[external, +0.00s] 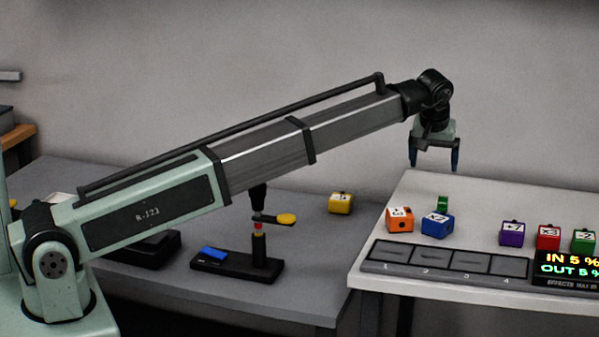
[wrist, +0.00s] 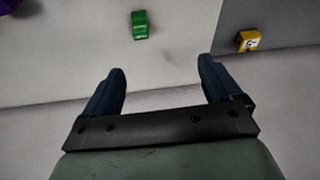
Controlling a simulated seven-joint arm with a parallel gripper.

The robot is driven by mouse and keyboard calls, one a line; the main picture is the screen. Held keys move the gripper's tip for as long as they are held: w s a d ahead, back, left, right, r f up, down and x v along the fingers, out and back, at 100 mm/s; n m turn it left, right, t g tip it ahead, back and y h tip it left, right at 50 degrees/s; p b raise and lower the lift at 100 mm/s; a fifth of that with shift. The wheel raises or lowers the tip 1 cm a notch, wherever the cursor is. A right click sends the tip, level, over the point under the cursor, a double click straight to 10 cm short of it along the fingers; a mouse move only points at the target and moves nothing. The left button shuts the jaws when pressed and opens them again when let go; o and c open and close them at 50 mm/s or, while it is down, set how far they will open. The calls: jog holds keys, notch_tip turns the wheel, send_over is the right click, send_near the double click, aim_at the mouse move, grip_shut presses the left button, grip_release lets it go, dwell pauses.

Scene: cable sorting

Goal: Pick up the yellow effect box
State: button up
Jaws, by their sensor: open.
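The yellow effect box (external: 341,203) sits on the grey table, left of the white table, in the external view. It also shows at the upper right of the wrist view (wrist: 248,40), beyond my right fingertip and apart from it. My gripper (external: 434,166) is open and empty. It hangs pointing down above the back left of the white table, up and to the right of the yellow box. Both dark blue fingers show in the wrist view (wrist: 160,82), with nothing between them.
Orange (external: 400,219), blue (external: 437,223), purple (external: 512,233) and other colored boxes stand on the white table (external: 480,190). A small green block (wrist: 139,25) lies near its back. A numbered slot tray (external: 450,262) is in front. A black stand (external: 240,265) occupies the grey table (external: 310,240).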

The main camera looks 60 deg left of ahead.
jog(key=s+a+f+n+g, duration=0.15)
jog(key=s+a, duration=0.25)
jog(key=a, duration=0.9)
jog(key=s+a+f+n, duration=0.2)
jog(key=s+a+f, duration=0.1)
jog(key=a, duration=1)
jog(key=s+a+f+n+g, duration=0.1)
jog(key=s+a+f+n, duration=0.2)
jog(key=a, duration=1)
jog(key=m+t+h, duration=0.3)
jog(key=m+h, duration=0.3)
jog(key=m, duration=1.8)
send_near(341, 197)
jog(key=x, duration=0.4)
jog(key=shift+d+f, duration=0.1)
jog(key=shift+f, duration=0.3)
jog(key=shift+x, duration=2.7)
jog(key=shift+w, duration=0.15)
